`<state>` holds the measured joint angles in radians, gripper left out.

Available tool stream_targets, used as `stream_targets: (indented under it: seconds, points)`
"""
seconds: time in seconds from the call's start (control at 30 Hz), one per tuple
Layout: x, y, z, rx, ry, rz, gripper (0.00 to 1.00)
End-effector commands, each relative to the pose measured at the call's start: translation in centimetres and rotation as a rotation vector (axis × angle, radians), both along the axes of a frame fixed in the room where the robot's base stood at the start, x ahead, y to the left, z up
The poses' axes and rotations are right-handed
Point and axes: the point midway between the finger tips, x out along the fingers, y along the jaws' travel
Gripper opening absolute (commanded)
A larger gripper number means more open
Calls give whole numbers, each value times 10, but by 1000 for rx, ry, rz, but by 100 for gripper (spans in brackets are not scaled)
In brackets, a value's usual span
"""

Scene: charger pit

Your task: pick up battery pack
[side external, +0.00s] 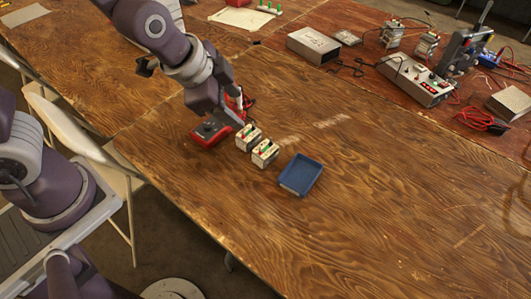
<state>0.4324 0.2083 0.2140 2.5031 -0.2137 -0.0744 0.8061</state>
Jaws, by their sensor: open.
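Two small white battery packs with green and red parts on top stand side by side on the wooden table, one nearer the charger (249,137) and one nearer the blue tray (265,154). A red and black charger (211,131) sits left of them, partly hidden below my arm. My gripper (238,110) is open and above the table, just up and left of the nearer pack. Its fingertips are small and partly hidden, and I see nothing held between them. I cannot tell its exact height.
A blue tray (301,175) lies right of the packs and looks empty. Metal boxes (313,45), a control unit with cables (415,80) and red leads (482,118) crowd the back right. The table's front and right are clear.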

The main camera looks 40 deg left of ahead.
Motion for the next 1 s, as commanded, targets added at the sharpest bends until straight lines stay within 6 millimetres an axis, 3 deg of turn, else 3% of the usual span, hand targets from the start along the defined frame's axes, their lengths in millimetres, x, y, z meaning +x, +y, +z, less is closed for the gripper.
stream_targets:
  seconds: [0.03, 0.1, 0.2, 0.33, 0.5, 0.6, 0.7, 1.0]
  points:
    - [9, -4, -37, 112, 0, -102, 56]
    - [23, -3, -82, 299, -38, -261, 56]
    - [33, 5, -138, 613, -99, -527, 56]
    - [37, 17, -188, 1078, -202, -938, 56]
    - [31, 14, -213, 1581, -354, -1397, 56]
    - [27, 8, -218, 1736, -417, -1539, 56]
    - [31, 5, -222, 1791, -444, -1586, 56]
    - [84, 3, -244, 1790, -443, -1586, 56]
